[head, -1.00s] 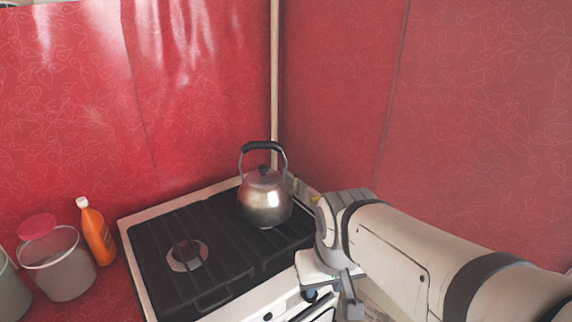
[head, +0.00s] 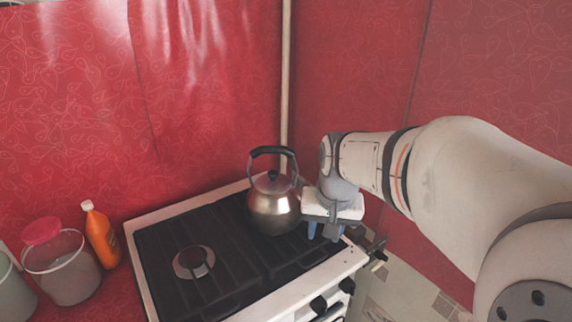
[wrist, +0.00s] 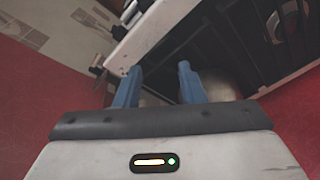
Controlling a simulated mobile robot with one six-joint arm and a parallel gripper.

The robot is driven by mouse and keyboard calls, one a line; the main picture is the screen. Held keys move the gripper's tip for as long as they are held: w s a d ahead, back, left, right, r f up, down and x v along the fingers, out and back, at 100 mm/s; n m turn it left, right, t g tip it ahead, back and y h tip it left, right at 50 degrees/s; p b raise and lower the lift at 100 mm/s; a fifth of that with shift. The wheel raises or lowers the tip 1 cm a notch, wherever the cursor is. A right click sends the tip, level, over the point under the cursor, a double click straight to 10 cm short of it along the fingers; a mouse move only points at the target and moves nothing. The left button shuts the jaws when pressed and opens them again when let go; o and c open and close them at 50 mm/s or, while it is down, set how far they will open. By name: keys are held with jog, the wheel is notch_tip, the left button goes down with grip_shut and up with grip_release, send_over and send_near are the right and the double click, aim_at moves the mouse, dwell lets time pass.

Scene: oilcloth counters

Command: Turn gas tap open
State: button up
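I cannot make out a distinct gas tap in the current views. A pale vertical pipe (head: 286,90) runs down the wall corner behind the kettle; its lower end is hidden. My gripper (head: 323,232) points down over the right rear side of the stove (head: 150,285), just right of the kettle. In the wrist view my gripper (wrist: 157,76) shows two blue fingers spread apart with nothing held between them. The stove's white edge passes beyond the fingertips. Dark knobs (head: 318,304) sit along the stove's front edge.
A steel kettle (head: 273,207) stands on the stove grate close to my gripper, and partly shows behind a finger in the wrist view (wrist: 218,88). An orange bottle (head: 101,238) and a lidded tub (head: 65,270) stand left of the stove. Red walls close in behind.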

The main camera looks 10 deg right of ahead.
jog(key=w+d+f+m+p, duration=0.1)
jog(key=w+d+f+m, duration=0.2)
jog(key=w, duration=0.5)
jog(key=w+d+f+m, duration=0.2)
jog(key=w+d+m, duration=0.25)
jog(key=w, duration=0.35)
jog(key=w+d+f+m+p, duration=0.1)
jog(key=w+d+f+m, duration=0.15)
jog(key=w+d, duration=0.45)
jog(key=shift+y, duration=0.3)
jog(key=w+a+f, duration=0.1)
jog(key=f, duration=0.1)
jog(key=w+a+f, duration=0.1)
jog(key=f, duration=0.2)
jog(key=w+f, duration=0.1)
jog(key=f, duration=0.1)
jog(key=shift+w+a+f+p, duration=0.1)
jog(key=shift+a+f+p, duration=0.05)
jog(key=shift+a+p, duration=0.25)
grip_shut()
